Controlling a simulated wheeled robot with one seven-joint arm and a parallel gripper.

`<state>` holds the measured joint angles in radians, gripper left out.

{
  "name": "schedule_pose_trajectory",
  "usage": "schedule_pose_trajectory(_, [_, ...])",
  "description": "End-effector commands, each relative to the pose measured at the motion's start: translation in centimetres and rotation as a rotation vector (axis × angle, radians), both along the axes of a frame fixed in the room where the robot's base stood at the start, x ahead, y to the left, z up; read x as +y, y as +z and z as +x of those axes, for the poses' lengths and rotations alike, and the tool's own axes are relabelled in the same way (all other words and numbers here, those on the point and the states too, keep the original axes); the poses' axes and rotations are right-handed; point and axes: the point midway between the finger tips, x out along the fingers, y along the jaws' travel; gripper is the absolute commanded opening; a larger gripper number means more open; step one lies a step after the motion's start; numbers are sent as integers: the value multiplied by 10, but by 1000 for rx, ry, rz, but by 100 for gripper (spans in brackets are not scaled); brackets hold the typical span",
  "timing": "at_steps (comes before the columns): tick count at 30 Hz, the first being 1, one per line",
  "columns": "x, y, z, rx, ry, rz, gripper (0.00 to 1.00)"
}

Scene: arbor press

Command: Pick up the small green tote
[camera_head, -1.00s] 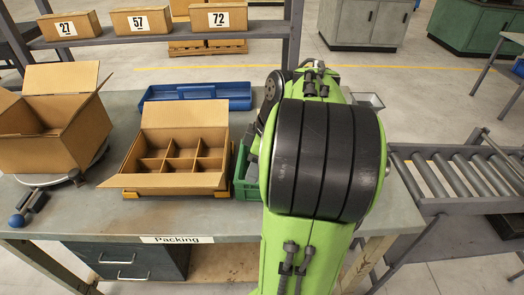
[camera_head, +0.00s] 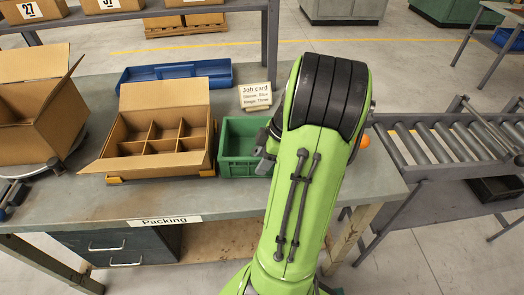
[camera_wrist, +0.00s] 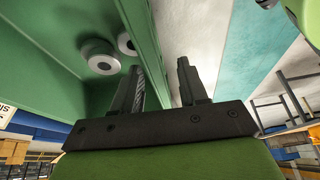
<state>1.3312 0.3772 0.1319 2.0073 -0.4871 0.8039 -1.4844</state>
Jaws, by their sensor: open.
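The small green tote (camera_head: 232,168) stands on the bench, right of the divided cardboard box. Its right end is hidden behind my arm in the head view. In the wrist view, its green wall (camera_wrist: 45,50) fills the left, with two round grey parts (camera_wrist: 100,58) beside it. My gripper (camera_wrist: 160,68) is open, with its fingers apart. The tote's rim runs up between the fingers, one finger in front of the green side and the other over the grey surface. I cannot tell whether either finger touches the wall.
The divided cardboard box (camera_head: 113,166) stands close to the tote's left. A blue tray (camera_head: 133,75) and a job card (camera_head: 255,97) lie behind. An open carton (camera_head: 65,115) is at far left. A roller conveyor (camera_head: 440,143) stands right of the bench (camera_head: 220,207).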

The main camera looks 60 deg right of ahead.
Motion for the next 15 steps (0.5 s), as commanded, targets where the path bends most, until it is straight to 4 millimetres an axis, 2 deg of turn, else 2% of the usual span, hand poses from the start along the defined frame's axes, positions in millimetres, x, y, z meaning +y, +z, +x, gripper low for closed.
schedule_pose_trajectory(1, [3, -12, 3, 1, 1, 3, 43])
schedule_pose_trajectory(3, [4, -20, 6, 1, 0, 2, 43])
schedule_pose_trajectory(10, [5, -21, 7, 0, -1, -1, 43])
schedule_pose_trajectory(11, [5, -21, 7, 0, -1, 0, 41])
schedule_pose_trajectory(15, [5, -21, 7, 0, -1, 0, 20])
